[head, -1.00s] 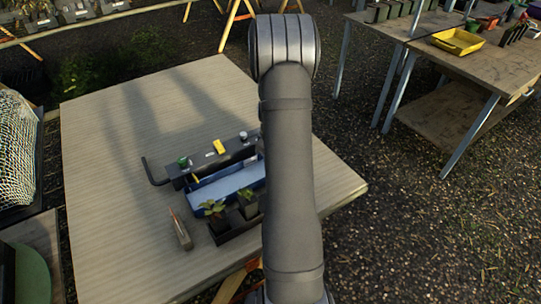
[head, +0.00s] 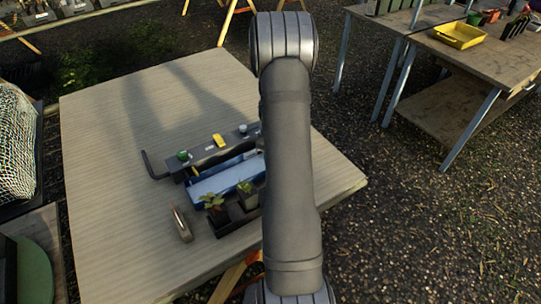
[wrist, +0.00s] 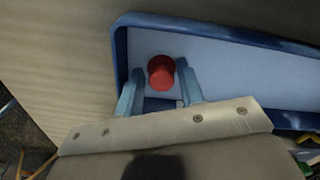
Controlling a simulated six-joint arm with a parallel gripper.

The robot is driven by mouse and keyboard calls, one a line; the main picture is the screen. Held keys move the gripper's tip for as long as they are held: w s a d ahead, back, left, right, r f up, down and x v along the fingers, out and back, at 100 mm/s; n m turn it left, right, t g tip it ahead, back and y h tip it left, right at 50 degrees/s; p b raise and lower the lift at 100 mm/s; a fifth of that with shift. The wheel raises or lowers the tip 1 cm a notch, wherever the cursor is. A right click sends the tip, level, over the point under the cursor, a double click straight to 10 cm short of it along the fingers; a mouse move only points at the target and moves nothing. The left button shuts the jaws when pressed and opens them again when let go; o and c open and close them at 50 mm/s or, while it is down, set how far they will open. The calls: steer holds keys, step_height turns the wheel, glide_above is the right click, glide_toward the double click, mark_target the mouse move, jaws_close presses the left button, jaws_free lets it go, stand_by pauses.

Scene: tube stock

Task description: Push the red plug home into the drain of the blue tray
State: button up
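The blue tray (head: 212,186) lies on the wooden table, its right part hidden behind my arm in the head view. In the wrist view its blue rim (wrist: 119,45) and pale floor fill the upper right. The red plug (wrist: 161,73) is inside the tray near its left end, in front of and between the fingertips of my gripper (wrist: 160,72). The fingers stand apart, with what looks like a narrow gap on each side of the plug. The drain cannot be made out. Gripper and plug are hidden in the head view.
A dark rack (head: 207,152) with a green knob and a yellow part runs along the tray's far side. Potted seedlings (head: 232,208) stand at its near side, and a small wooden-looking item (head: 181,225) lies left of them. The table's left and far areas are clear.

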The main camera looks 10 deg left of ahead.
steer(key=shift+o, duration=1)
steer(key=shift+s+f, duration=0.2)
steer(key=shift+s, duration=0.1)
steer(key=shift+a+r, duration=0.1)
step_height(320, 180, up, 18)
steer(key=shift+w, duration=0.25)
steer(key=shift+f, duration=0.25)
step_height(320, 180, down, 16)
steer(key=shift+r, duration=0.1)
steer(key=shift+r, duration=0.1)
step_height(320, 180, up, 14)
steer(key=shift+r, duration=0.2)
stand_by(0.4)
steer(key=shift+f, duration=7.3)
